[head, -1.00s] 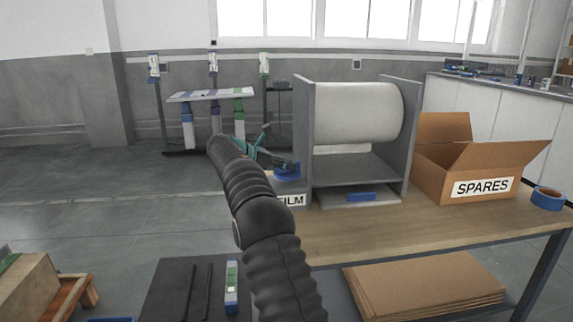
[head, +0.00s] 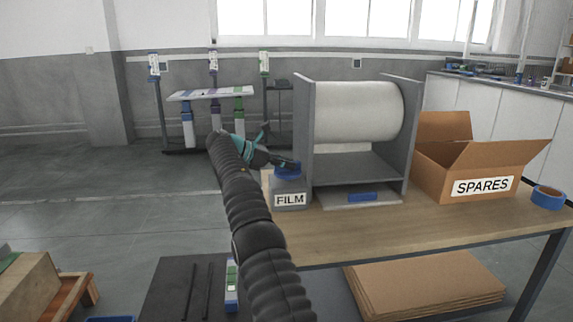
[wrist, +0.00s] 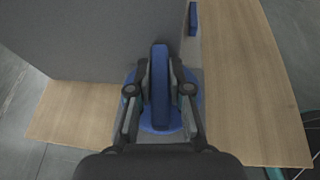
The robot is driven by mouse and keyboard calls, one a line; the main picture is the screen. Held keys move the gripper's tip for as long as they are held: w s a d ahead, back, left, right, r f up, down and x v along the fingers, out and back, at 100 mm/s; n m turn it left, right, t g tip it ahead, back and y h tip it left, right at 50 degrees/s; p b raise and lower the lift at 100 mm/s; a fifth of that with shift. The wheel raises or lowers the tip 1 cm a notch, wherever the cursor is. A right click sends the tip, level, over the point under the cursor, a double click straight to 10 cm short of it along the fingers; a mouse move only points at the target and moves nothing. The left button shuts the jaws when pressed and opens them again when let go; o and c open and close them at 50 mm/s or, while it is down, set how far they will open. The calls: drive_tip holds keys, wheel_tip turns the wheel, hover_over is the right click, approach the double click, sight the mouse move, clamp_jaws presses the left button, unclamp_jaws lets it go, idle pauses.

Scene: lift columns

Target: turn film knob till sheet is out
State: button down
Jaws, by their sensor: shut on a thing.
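The film knob (wrist: 160,88) is a blue disc with a raised blue bar across it, on top of a grey box labelled FILM (head: 290,199). In the head view the blue knob (head: 287,170) shows beside the film dispenser. My gripper (wrist: 159,98) is shut on the knob's bar, one finger on each side. In the head view my gripper (head: 270,158) partly covers the knob. The grey dispenser (head: 358,168) holds a large white film roll (head: 357,111). A short pale strip of film (head: 343,148) hangs below the roll.
A blue bar (head: 362,196) lies at the dispenser's front base. An open SPARES carton (head: 482,186) and blue tape (head: 547,197) stand to the right on the wooden table (head: 440,226). Lift columns (head: 213,100) stand behind. Flat cardboard (head: 425,284) lies below.

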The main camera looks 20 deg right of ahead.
drive_tip(key=shift+f, duration=0.1)
idle(0.4)
drive_tip(key=c, duration=1.1)
unclamp_jaws()
drive_tip(key=shift+s+n+t, duration=0.1)
drive_tip(key=shift+n+t, duration=0.7)
drive_tip(key=shift+t, duration=0.1)
